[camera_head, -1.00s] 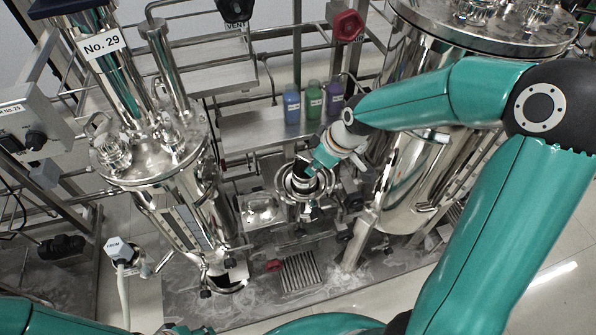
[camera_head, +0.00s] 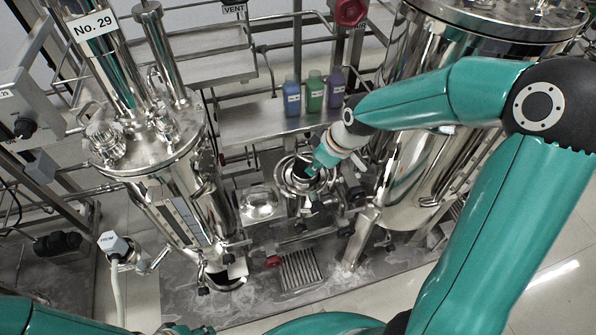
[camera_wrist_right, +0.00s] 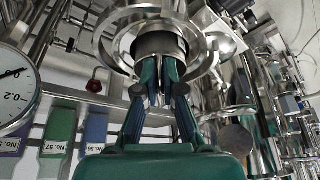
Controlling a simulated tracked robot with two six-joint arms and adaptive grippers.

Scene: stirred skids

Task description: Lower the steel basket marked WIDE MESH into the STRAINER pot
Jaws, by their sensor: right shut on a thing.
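My right gripper (camera_head: 310,178) reaches down from the right into the round steel opening of a small pot (camera_head: 286,178) in the middle of the head view. In the right wrist view my gripper's fingers (camera_wrist_right: 160,72) close together at a dark grey cylindrical part (camera_wrist_right: 160,43), with a bright steel ring (camera_wrist_right: 103,47) around it. I take the held thing to be the steel basket, but its body is mostly hidden and no WIDE MESH mark is readable. No STRAINER mark is readable on the pot. My left gripper does not show.
A tall steel tank marked No. 29 (camera_head: 185,190) stands left, a larger tank (camera_head: 425,165) right. Blue, green and purple bottles (camera_head: 314,95) stand on a shelf (camera_head: 250,125) behind. A pressure gauge (camera_wrist_right: 12,88) shows at the left in the wrist view. Pipes crowd the area.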

